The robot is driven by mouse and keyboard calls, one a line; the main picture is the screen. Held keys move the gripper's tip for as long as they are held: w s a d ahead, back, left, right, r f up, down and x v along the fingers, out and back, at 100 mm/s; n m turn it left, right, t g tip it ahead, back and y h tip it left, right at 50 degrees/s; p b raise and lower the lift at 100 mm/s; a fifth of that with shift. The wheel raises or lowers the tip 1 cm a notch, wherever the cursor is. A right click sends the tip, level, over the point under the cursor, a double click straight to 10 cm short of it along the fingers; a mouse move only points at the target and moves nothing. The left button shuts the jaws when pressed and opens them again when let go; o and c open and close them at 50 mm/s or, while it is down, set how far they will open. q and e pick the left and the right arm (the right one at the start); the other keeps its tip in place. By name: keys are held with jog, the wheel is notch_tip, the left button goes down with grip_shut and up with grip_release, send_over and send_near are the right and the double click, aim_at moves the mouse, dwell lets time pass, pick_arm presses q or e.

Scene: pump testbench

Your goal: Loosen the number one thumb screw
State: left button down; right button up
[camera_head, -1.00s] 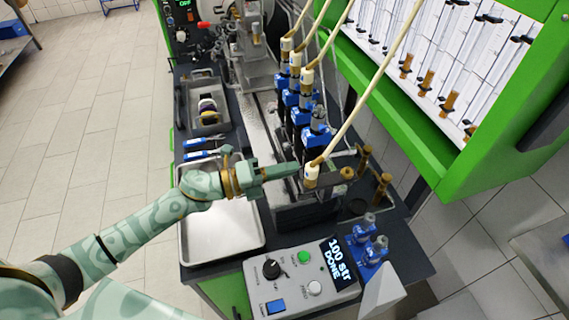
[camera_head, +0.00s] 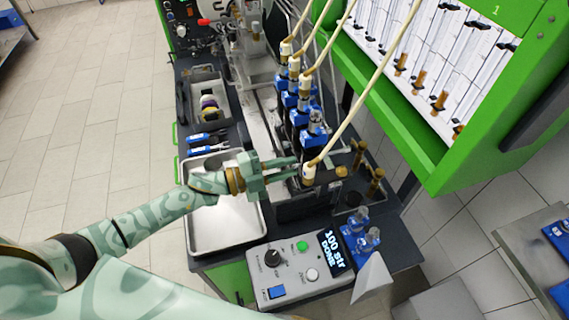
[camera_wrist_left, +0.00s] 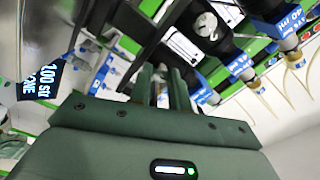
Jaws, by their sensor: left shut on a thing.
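My left gripper (camera_head: 290,169) reaches in from the left at the near end of the pump row. Its two fingers lie either side of a small thing by the nearest holder. In the left wrist view, the fingers (camera_wrist_left: 164,84) close on a small part between them, which fits the number one thumb screw. The screw is mostly hidden by the fingers. The nearest hose fitting (camera_head: 309,173), cream coloured, stands just right of the fingertips. My right gripper is not in view.
A steel tray (camera_head: 246,235) lies below my left arm. The control box (camera_head: 290,286) with display "100 str DONE" stands in front. Blue-labelled units (camera_head: 314,128) with hoses line the row behind. Brass posts (camera_head: 376,183) stand to the right, under the green cabinet (camera_head: 450,180).

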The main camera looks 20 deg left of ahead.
pick_arm(q)
jog(key=shift+n, duration=0.4)
jog(key=c, duration=1.3)
grip_release()
jog(key=b+v, duration=0.2)
jog(key=v, duration=1.4)
jog(key=shift+s+a, duration=0.1)
jog(key=shift+a, duration=0.1)
